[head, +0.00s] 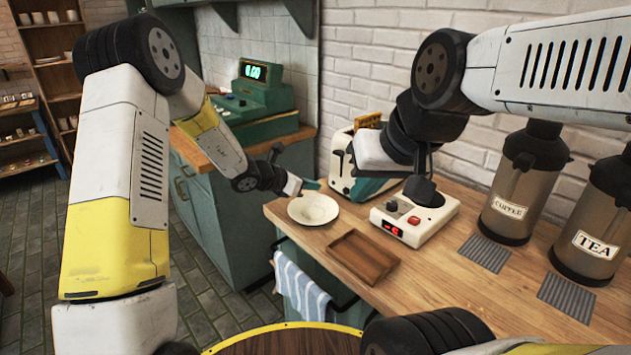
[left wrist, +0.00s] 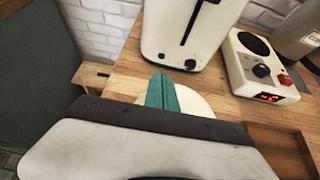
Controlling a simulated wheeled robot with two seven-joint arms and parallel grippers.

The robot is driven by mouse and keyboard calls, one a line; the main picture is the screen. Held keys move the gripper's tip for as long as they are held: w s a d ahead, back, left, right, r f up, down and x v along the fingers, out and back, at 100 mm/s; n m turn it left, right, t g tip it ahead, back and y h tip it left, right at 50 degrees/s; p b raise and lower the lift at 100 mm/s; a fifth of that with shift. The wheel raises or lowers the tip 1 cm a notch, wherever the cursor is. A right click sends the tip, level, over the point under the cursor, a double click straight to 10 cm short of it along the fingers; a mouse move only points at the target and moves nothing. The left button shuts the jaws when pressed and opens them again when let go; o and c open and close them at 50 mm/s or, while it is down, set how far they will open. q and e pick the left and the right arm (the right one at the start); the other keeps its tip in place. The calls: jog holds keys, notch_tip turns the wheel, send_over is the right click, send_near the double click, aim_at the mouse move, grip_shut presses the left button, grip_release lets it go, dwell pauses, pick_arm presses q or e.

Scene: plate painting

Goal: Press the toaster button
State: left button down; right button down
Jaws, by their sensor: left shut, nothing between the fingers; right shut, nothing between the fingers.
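The white and teal toaster (head: 345,165) stands on the wooden counter against the brick wall, partly hidden by my right arm in the head view. In the left wrist view, the toaster (left wrist: 190,25) shows a dark vertical slot and a small dark knob (left wrist: 190,64) low on its face. My left gripper (head: 311,185) is shut and empty, left of the toaster. Its teal fingers (left wrist: 163,90) point toward the toaster's lower left, apart from the knob and over the plate. My right gripper (head: 423,175) is shut above the white device; its fingertips are hard to make out.
A white plate (head: 313,208) lies in front of the toaster, with a wooden tray (head: 362,256) nearer. The white device (head: 414,222) has a red display and red button. Coffee (head: 517,190) and tea (head: 600,225) dispensers stand right. A striped towel (head: 298,288) hangs at the counter's front.

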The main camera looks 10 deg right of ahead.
pick_arm(q)
jog(key=v, duration=0.7)
jog(key=shift+a, duration=0.2)
jog(key=shift+f, duration=0.1)
jog(key=s+a+r+m+g+y, duration=0.15)
jog(key=s+a+r+m, duration=0.25)
jog(key=s+r+m, duration=1.1)
jog(key=s+a+r+m+t+y, duration=0.1)
jog(key=s+a+m+y, duration=0.5)
jog(key=s+a+m, duration=0.4)
jog(key=s+a, duration=0.4)
jog(key=s, duration=0.1)
jog(key=shift+a, duration=0.4)
